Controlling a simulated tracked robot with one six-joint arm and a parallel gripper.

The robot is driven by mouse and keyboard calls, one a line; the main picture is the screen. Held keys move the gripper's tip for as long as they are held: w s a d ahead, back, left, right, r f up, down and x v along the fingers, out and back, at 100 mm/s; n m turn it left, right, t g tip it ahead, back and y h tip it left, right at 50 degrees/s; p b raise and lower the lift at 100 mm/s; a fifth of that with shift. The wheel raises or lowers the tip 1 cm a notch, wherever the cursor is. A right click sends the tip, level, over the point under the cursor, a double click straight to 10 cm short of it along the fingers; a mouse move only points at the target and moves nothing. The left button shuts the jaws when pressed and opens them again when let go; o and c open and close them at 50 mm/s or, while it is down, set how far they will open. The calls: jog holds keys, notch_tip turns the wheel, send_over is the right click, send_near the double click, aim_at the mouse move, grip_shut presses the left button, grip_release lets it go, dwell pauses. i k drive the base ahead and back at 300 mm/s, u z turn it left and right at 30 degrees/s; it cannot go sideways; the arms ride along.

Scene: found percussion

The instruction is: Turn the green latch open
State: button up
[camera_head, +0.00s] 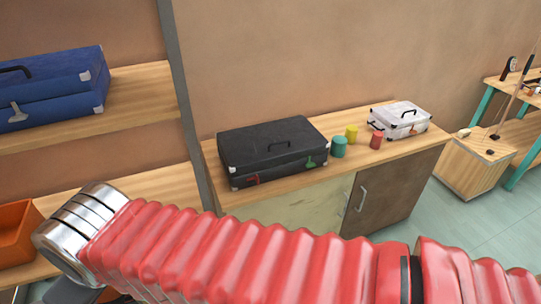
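The green latch (310,163) is on the front face of a black case (268,142), toward its right end. It appears to hang down, but it is too small to tell whether it is open. A red latch (251,180) is on the same face, toward the left end. The case lies closed on a wooden cabinet top, handle up. My red ribbed arm crosses the lower part of the view, in front of the cabinet, and its metal joint is at the lower left. My gripper's fingers are not visible.
Teal (339,147), yellow (352,133) and red (376,140) cups stand right of the case. A white case (400,118) is beyond them. A blue case (50,85) lies on the left shelf (140,100), and an orange bin (15,232) is below. An upright divider (180,100) stands left of the cabinet.

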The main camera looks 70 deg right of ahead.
aim_at(309, 165)
jog(key=u, duration=0.05)
jog(key=k, duration=1.65)
jog(key=z, duration=1.6)
jog(key=i, duration=1)
jog(key=z, duration=0.05)
